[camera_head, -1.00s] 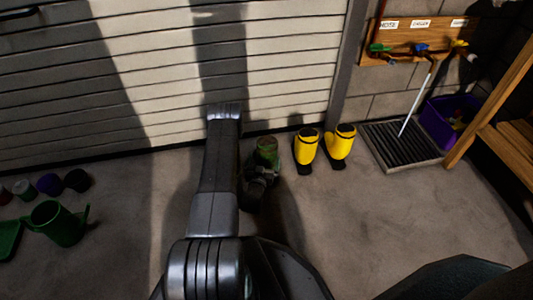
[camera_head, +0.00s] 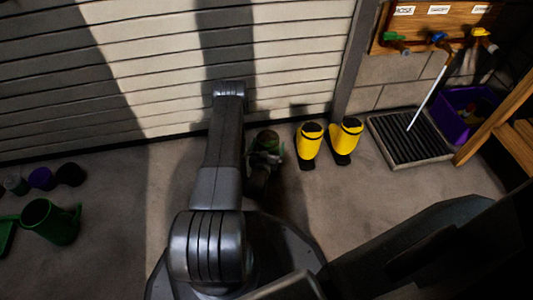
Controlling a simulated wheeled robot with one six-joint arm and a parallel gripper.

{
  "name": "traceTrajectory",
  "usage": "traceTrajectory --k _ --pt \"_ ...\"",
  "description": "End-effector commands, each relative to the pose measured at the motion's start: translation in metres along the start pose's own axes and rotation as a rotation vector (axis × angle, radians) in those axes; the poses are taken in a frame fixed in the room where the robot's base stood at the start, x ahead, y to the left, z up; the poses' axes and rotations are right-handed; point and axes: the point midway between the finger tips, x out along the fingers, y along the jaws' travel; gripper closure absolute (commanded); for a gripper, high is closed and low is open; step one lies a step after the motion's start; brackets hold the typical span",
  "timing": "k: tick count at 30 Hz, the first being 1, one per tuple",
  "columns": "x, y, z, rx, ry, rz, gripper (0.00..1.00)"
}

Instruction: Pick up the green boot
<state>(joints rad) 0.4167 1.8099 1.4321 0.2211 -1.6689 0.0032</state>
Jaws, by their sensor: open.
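The green boot (camera_head: 268,141) stands on the concrete floor in front of the slatted door, just right of my raised arm. It is in shadow, and its lower part is largely hidden. My gripper (camera_head: 262,159) is a dark shape at the boot, on its near side. Its jaws are open, but the fingers are small and dark, and I cannot tell whether they touch the boot.
Two yellow boots (camera_head: 309,143) (camera_head: 345,138) stand close to the right. Farther right are a grated tray (camera_head: 408,141), a purple bin (camera_head: 463,121) and a wooden shelf (camera_head: 497,117). A green watering can (camera_head: 50,221) and several pots stand at the left.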

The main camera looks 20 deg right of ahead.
Motion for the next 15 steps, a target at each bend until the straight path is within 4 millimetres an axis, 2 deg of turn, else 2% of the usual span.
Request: traceTrajectory --k 2,15 --pt "0.0001 0.0 0.0001 0.0 0.0 0.0 0.04" --pt "0.0004 -0.0002 0.0 0.0 0.0 0.0 0.9"
